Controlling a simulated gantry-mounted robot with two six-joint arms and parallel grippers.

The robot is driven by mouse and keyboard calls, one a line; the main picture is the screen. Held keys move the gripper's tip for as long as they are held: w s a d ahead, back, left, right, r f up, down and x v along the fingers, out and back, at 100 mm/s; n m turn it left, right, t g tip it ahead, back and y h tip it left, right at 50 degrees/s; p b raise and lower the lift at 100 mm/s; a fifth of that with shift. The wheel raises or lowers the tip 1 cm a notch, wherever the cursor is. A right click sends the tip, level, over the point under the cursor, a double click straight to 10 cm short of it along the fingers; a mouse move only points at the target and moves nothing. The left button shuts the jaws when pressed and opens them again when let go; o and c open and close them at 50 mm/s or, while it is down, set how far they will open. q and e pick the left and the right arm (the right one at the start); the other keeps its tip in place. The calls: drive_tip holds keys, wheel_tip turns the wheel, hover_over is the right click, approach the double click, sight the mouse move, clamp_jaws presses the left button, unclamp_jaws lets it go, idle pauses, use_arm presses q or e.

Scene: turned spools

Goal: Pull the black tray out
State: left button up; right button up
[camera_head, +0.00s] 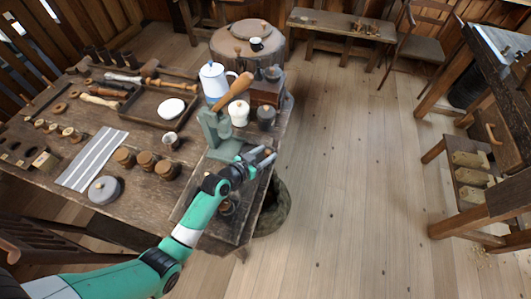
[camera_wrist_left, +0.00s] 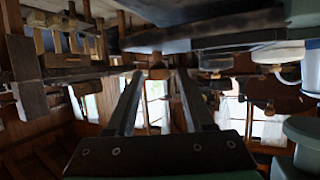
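A dark, flat rectangular tray or board (camera_head: 180,212) lies at the table's front right corner, partly hidden under my left arm; I cannot tell for certain that it is the black tray. A second dark tray (camera_head: 143,116), with a raised rim, lies farther back and holds a white plate. My left gripper (camera_head: 268,156) is over the right edge of the table, just in front of the green lever press (camera_head: 212,135). In the left wrist view its two fingers (camera_wrist_left: 159,75) are apart with nothing visibly clamped between them. My right gripper is not in view.
A white kettle (camera_head: 213,80), a white lidded jar (camera_head: 239,112) and a wooden grinder (camera_head: 268,88) stand near the press. Wooden cups (camera_head: 146,161) and a striped cloth (camera_head: 92,160) are to the left. The floor (camera_head: 340,170) right of the table is open.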

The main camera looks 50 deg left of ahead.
use_arm(q)
drive_tip(key=shift+o, duration=0.3)
drive_tip(key=shift+r, duration=0.15)
drive_tip(key=shift+r+p, duration=0.3)
drive_tip(key=shift+r, duration=0.1)
drive_tip(key=r, duration=0.1)
drive_tip(key=r+p, duration=0.2)
drive_tip(key=shift+s+d+r, duration=0.2)
drive_tip(key=shift+s+r, duration=0.05)
drive_tip(key=s+d+r+p, duration=0.6)
drive_tip(key=s+d+r, duration=0.1)
drive_tip(key=s, duration=0.4)
drive_tip(key=shift+d+r, duration=0.25)
drive_tip(key=shift+r, duration=0.5)
